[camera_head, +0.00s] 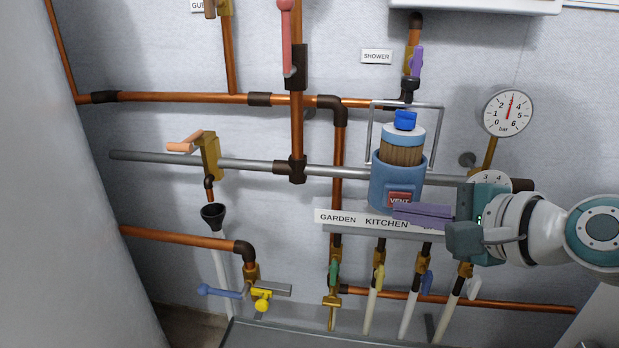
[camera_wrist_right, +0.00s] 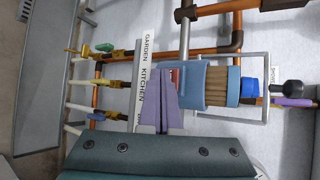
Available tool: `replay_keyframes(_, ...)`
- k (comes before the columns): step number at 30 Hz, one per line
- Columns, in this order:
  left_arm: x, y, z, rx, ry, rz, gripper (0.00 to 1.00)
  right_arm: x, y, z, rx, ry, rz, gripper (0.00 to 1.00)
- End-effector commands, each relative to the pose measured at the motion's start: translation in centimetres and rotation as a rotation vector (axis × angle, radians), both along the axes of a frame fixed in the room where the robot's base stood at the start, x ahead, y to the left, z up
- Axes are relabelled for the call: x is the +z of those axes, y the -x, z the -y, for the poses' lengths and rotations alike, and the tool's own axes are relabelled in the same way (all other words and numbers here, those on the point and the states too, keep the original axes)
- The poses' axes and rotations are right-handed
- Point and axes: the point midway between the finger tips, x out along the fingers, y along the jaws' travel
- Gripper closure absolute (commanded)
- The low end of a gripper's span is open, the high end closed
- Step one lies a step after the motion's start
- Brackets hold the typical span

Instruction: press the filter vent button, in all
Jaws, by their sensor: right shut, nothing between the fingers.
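The filter (camera_head: 382,185) is a blue housing with a brown cartridge and a blue cap, mounted on the grey pipe inside a wire frame. Its red button marked VENT (camera_head: 399,198) is on the front, low on the housing. My right gripper (camera_head: 397,212) comes in from the right, shut and empty. Its purple fingertips are at the button's lower right edge; I cannot tell whether they touch. In the right wrist view the fingers (camera_wrist_right: 165,84) point at the blue housing (camera_wrist_right: 191,88) and hide most of the button. My left gripper is not in view.
A label rail (camera_head: 345,217) reading GARDEN and KITCHEN runs just below the filter. Several small valves hang under it. A pressure gauge (camera_head: 507,113) is at upper right, and another is partly behind my right gripper. A grey panel (camera_head: 75,200) fills the left side.

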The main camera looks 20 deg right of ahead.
Motion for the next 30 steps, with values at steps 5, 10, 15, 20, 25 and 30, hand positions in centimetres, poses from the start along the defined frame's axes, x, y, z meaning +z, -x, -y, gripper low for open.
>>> replay_keyframes(5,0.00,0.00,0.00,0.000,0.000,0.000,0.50,0.00,-0.01,0.02,0.000,0.000,0.000,1.00)
replay_keyframes(10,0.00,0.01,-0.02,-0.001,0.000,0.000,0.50,0.00,-0.16,0.10,0.000,0.000,0.000,1.00)
replay_keyframes(15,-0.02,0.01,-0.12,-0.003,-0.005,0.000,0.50,0.01,-0.34,0.21,0.000,0.000,0.000,1.00)
replay_keyframes(20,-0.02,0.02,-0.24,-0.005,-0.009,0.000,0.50,0.00,-0.49,0.31,0.000,0.000,0.000,1.00)
replay_keyframes(25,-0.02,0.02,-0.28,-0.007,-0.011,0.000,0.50,-0.02,-0.67,0.44,-0.001,0.000,0.000,1.00)
replay_keyframes(30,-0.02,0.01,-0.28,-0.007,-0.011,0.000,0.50,-0.02,-0.69,0.46,-0.001,0.000,0.000,1.00)
